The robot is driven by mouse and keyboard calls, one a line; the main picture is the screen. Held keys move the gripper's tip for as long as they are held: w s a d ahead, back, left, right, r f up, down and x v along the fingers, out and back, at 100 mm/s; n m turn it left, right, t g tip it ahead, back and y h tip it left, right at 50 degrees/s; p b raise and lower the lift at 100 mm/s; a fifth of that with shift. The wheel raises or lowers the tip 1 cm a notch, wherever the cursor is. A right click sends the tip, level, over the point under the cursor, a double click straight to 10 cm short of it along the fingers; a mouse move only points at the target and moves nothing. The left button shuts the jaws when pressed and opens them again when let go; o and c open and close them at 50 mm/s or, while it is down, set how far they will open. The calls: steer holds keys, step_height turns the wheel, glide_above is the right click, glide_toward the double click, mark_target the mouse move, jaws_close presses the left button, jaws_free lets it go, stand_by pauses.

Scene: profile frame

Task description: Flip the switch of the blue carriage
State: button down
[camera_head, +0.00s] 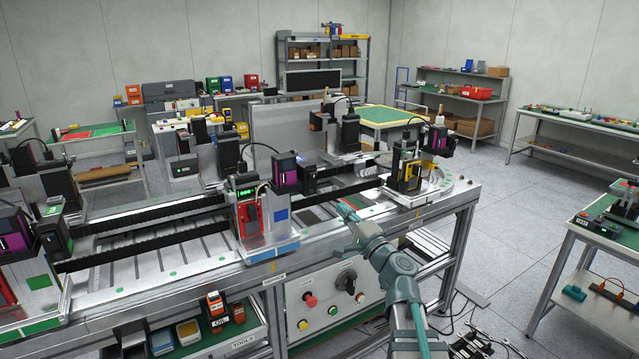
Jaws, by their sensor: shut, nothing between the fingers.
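The carriage with a blue square plate (281,214) on its front sits on the rail at the middle of the bench. A red part (251,213), perhaps the switch housing, is on its front left, below a black box with green lights (246,192). The switch lever is too small to make out, so I cannot tell its position. My gripper (344,208) is at the end of my teal arm, to the right of this carriage and apart from it. It is shut and empty, above the bench's front part.
A carriage with a yellow frame (408,177) stands on the rail to the right. Another with a green plate (38,282) is at the far left. A control panel with a black rotary knob (346,280) is on the bench front. Black cable chains (140,216) run along the rail.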

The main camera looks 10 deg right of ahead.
mark_target(314, 175)
steer(key=shift+w, duration=0.1)
steer(key=p+x, duration=0.5)
steer(key=x, duration=0.7)
steer(key=shift+w+a+r, duration=0.1)
steer(key=shift+w+r, duration=0.05)
steer(key=shift+w, duration=0.15)
steer(key=shift+w+a, duration=0.25)
steer(key=shift+w, duration=0.25)
steer(key=shift+d+r+p, duration=0.1)
steer(key=shift+r+p, duration=0.05)
steer(key=shift+p, duration=0.3)
